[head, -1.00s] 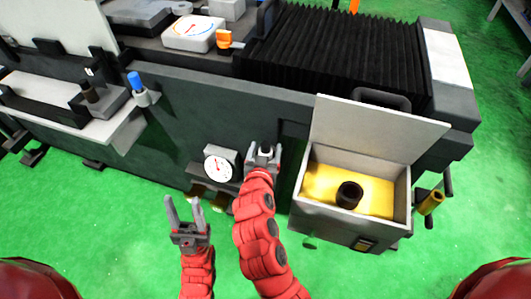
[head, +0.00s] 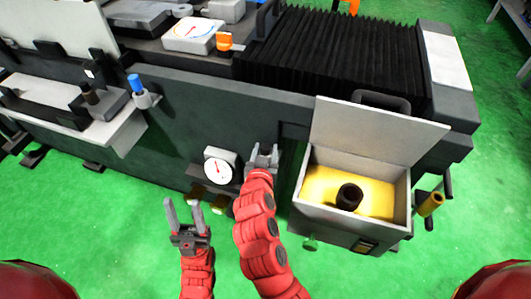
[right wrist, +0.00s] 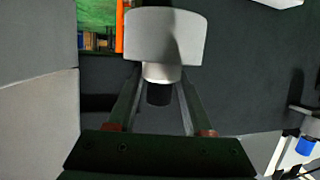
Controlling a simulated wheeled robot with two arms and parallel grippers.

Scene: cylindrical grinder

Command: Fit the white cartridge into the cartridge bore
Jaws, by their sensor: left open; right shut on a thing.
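My right gripper (head: 263,156) is in front of the machine's dark side wall, between the round dial and the open box. In the right wrist view its fingers (right wrist: 158,95) are shut on the white cartridge (right wrist: 165,38), which has a wide white head, a narrower neck and a dark end between the fingers. In the head view the cartridge is hard to make out. My left gripper (head: 187,220) is open and empty, fingers up, at the lower left. A black hollow ring (head: 349,196) stands in the box; I cannot tell whether it is the cartridge bore.
The open box (head: 300,213) has a yellow inside and a raised lid (head: 378,131). A white dial (head: 219,167) is just left of my right gripper. A blue-topped knob (head: 136,86) and black bellows (head: 335,55) are on the machine. Green floor is clear in front.

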